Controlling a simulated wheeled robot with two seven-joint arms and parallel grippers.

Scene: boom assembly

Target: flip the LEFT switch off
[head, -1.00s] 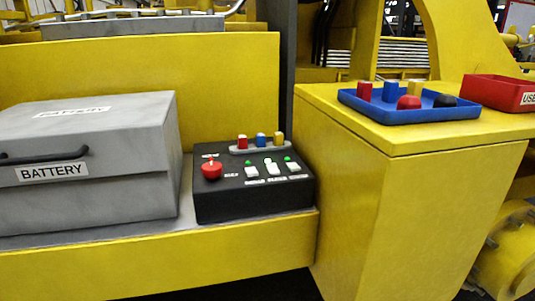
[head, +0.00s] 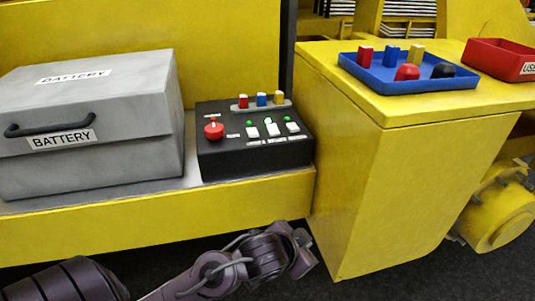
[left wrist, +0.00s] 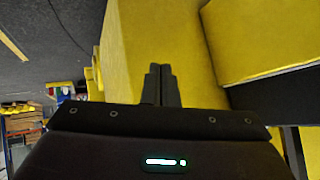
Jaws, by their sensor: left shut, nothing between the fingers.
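The black control box (head: 245,160) sits on the yellow ledge. Three white switches stand in a row on its top: the left switch (head: 252,132), the middle switch (head: 272,129) and the right switch (head: 292,127). A green light shows behind each one. The switch positions are too small to tell. My left arm reaches in low, in front of the ledge and below the box. My left gripper (left wrist: 160,70) shows in the left wrist view with its fingers shut and empty, apart from the switches. My right gripper is in neither view.
A red knob (head: 213,129) and a strip of coloured fuses (head: 262,99) share the box top. A grey battery case (head: 85,165) stands left. A blue tray (head: 385,78) and a red bin (head: 490,62) rest on the yellow block (head: 420,165) at right.

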